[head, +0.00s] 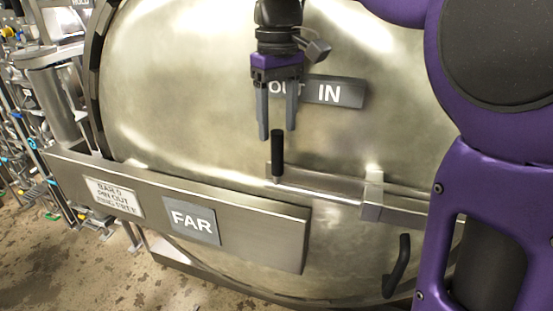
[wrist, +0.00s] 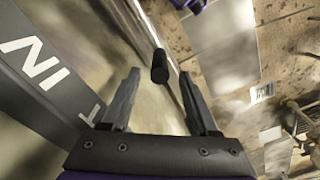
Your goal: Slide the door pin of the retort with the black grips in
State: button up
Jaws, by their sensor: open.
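The retort door (head: 200,80) is a large round metal door that fills the head view. A black upright grip (head: 277,153) stands at the pin's left end. My gripper (head: 277,135) is open and points down, with its fingertips just above or around the top of this grip; contact cannot be told. In the wrist view the black grip (wrist: 160,68) shows beyond and between the open fingers, with nothing held.
An OUT/IN label plate (head: 335,92) is on the door behind my gripper. A black curved handle (head: 398,266) sits at the lower right. Shelving and fittings (head: 30,130) stand at the left.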

aim_at(278, 178)
notch_tip(278, 178, down, 9)
jog(key=shift+r+b, duration=0.2)
jog(key=shift+b, duration=0.6)
grip_shut()
dwell(0.9)
